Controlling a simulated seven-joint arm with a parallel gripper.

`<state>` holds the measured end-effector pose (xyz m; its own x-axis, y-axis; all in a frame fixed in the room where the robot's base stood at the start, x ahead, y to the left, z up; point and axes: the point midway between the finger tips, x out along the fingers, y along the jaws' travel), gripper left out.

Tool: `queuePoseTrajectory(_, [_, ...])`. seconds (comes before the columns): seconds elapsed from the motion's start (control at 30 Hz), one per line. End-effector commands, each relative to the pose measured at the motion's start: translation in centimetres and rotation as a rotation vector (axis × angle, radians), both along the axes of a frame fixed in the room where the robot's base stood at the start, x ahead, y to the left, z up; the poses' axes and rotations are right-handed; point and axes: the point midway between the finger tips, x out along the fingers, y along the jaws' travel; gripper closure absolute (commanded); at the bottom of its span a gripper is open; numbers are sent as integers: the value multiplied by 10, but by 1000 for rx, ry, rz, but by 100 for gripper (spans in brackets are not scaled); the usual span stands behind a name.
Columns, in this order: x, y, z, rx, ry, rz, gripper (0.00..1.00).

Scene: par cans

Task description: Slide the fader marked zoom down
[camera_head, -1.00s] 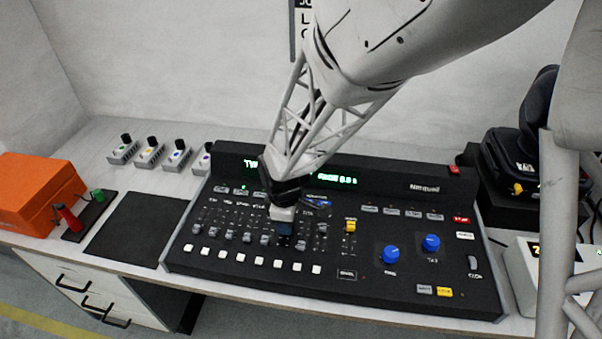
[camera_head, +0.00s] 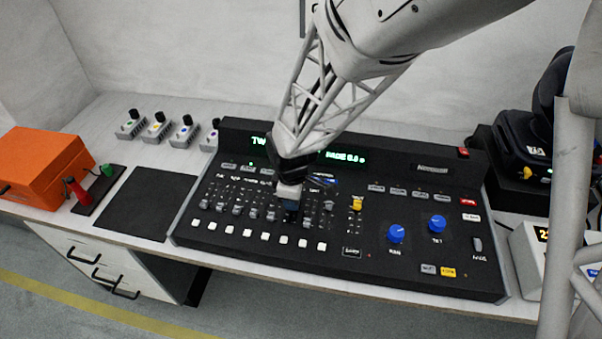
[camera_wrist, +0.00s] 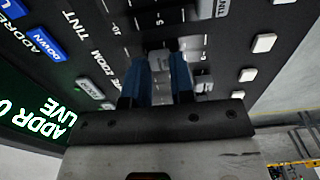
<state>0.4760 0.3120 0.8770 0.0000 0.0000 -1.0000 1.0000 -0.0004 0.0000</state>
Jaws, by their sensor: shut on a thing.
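The black lighting console (camera_head: 370,262) lies on the bench with a row of small grey faders. My gripper (camera_head: 290,208) points down into this row, right of its middle. In the wrist view its two blue fingers (camera_wrist: 161,75) are shut on a grey fader cap (camera_wrist: 160,58), which they partly hide. The zoom label (camera_wrist: 92,62) is readable in the wrist view beside the fingers, with the TINT label (camera_wrist: 73,20) above it. The fingers hide much of the gripped fader's slot.
White buttons (camera_head: 283,240) line the front of the fader row. A yellow fader (camera_head: 356,204) and blue knobs (camera_head: 396,234) are to the right. Other grey faders (camera_head: 254,212) stand close on the left. The black mat (camera_head: 145,205) is bare.

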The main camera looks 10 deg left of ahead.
Motion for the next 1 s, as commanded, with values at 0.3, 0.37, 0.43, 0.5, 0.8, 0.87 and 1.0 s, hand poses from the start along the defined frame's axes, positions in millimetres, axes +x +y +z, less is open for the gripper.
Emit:
queuePoseTrajectory(0.3, [-6, 0, 0, 0, 0, 1, 83])
queuePoseTrajectory(0.37, [-8, 0, 0, 0, 0, 1, 83])
queuePoseTrajectory(0.43, [-10, 0, 0, 0, 0, 1, 83])
queuePoseTrajectory(0.5, [-11, 0, 0, 0, 0, 1, 83])
queuePoseTrajectory(0.8, [-18, 0, 0, 1, -1, 1, 83])
queuePoseTrajectory(0.87, [-20, 0, 0, 1, -1, 0, 83])
queuePoseTrajectory(1.0, [-23, 0, 0, 0, -1, 0, 83])
